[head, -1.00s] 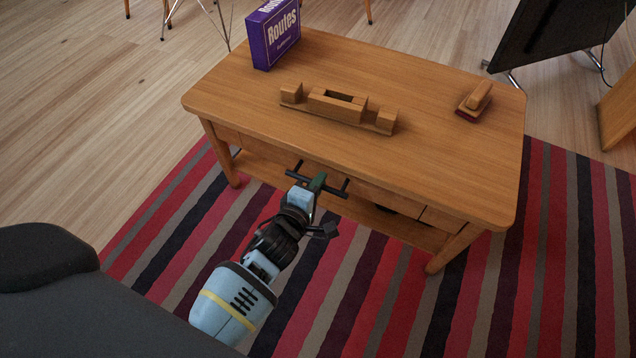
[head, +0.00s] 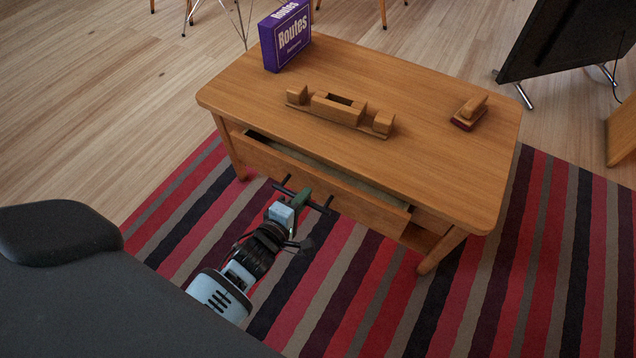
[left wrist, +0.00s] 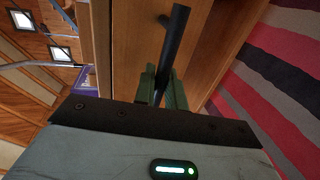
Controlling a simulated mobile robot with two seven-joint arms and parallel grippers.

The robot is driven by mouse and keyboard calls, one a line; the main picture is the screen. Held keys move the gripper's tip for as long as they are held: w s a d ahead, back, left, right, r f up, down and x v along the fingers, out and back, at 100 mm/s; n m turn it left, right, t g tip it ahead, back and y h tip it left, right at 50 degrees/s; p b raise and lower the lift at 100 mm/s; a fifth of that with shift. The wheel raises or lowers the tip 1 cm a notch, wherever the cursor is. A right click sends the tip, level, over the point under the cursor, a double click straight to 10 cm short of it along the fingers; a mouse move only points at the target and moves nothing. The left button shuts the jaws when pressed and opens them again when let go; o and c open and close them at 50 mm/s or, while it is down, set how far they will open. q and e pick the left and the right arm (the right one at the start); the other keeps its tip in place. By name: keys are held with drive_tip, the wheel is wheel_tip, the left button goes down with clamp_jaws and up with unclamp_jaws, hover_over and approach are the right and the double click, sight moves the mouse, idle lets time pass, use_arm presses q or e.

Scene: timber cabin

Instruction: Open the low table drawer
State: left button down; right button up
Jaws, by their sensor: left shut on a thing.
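The low wooden table (head: 430,140) stands on a striped rug. Its drawer (head: 365,204) is pulled partly out, and a dark gap shows between the drawer front and the tabletop edge. The drawer has a black bar handle (head: 318,205), which also shows in the left wrist view (left wrist: 176,38). My left gripper (head: 301,196) is shut on the handle near its middle; its green fingers (left wrist: 164,90) lie on both sides of the bar in the left wrist view. The drawer's inside is mostly hidden. My right gripper is not in view.
On the tabletop are a purple "Routes" box (head: 286,36), a wooden desk organiser (head: 340,110) and a wooden block with a dark red base (head: 469,112). The striped rug (head: 335,275) in front of the drawer is clear. A black panel (head: 565,40) stands at the back right.

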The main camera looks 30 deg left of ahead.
use_arm(q)
drive_tip(key=f+p+v, duration=0.2)
drive_tip(key=p+v, duration=0.1)
drive_tip(key=v, duration=0.5)
drive_tip(key=s+f+p+v, duration=0.1)
drive_tip(key=f+p+v, duration=0.1)
drive_tip(key=v, duration=0.7)
drive_tip(key=shift+p, duration=0.6)
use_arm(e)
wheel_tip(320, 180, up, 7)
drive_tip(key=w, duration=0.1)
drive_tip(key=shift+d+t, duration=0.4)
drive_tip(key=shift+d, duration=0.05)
use_arm(q)
drive_tip(key=shift+r, duration=0.1)
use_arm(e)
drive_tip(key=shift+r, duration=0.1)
use_arm(q)
drive_tip(key=c, duration=1.6)
unclamp_jaws()
drive_tip(key=shift+o, duration=0.2)
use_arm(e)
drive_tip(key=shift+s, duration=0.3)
use_arm(q)
drive_tip(key=shift+s, duration=0.1)
